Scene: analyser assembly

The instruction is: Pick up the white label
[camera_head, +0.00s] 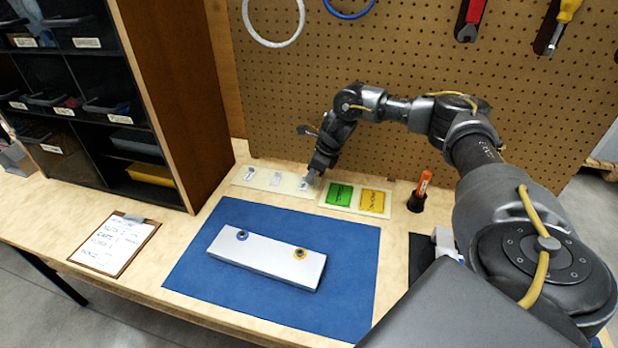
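A pale tray (263,187) lies at the back of the table and holds a few small whitish pieces. One pale piece that may be the white label (276,179) lies at its middle. Another small piece (303,185) is at its right end. My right gripper (311,179) points down at the right end of this tray, close to that piece. It is too small to tell whether its fingers are open or touch anything. My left gripper is not in view.
A second tray with a green label (340,194) and a yellow label (373,200) is just right. A red marker (423,185) stands in a black holder. A blue mat (210,273) bears a silver block (266,258). A clipboard (115,244) lies left; a pegboard (400,60) rises behind.

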